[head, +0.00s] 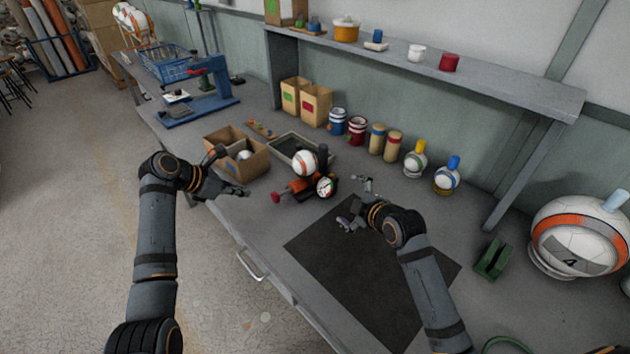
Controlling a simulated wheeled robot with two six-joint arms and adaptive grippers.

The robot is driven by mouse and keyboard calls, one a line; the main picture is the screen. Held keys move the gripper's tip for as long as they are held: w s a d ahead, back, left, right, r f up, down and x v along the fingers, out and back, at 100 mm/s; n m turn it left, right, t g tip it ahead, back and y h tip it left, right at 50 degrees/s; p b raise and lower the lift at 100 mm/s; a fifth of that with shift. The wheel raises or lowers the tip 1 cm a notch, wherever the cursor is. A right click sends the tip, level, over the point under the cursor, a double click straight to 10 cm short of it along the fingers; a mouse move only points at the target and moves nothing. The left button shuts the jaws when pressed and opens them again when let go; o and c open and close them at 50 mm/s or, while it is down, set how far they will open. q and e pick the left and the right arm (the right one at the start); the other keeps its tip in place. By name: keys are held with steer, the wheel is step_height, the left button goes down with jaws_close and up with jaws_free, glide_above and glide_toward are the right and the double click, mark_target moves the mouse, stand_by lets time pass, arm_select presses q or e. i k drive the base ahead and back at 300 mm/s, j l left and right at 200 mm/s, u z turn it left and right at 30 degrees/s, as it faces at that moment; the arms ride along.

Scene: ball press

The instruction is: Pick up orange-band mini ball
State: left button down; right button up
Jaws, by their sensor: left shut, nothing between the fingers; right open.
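A small white ball with an orange band (304,162) sits at the middle of the bench, by a red and black device with a round gauge (326,187). My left gripper (240,191) is shut and empty, left of the ball and near the bench's front edge. My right gripper (355,204) is open and empty, to the right and nearer than the ball, above the far part of the dark mat (365,265). Both grippers are apart from the ball.
A cardboard box (223,138) holding a whitish ball and a grey tray (283,144) stand behind. Several tins and bottles line the back under a shelf (480,78). A large orange-banded ball (560,240) and a green block (492,260) are right. The mat is mostly clear.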

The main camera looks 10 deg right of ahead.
mark_target(304, 163)
steer(key=k+j, duration=0.15)
steer(key=j, duration=0.25)
steer(key=k+j, duration=0.1)
steer(key=j, duration=0.3)
steer(key=k+j, duration=0.15)
steer(key=j, duration=0.25)
steer(key=k+j, duration=0.15)
steer(key=j, duration=0.25)
steer(key=k+j, duration=0.1)
steer(key=j, duration=0.3)
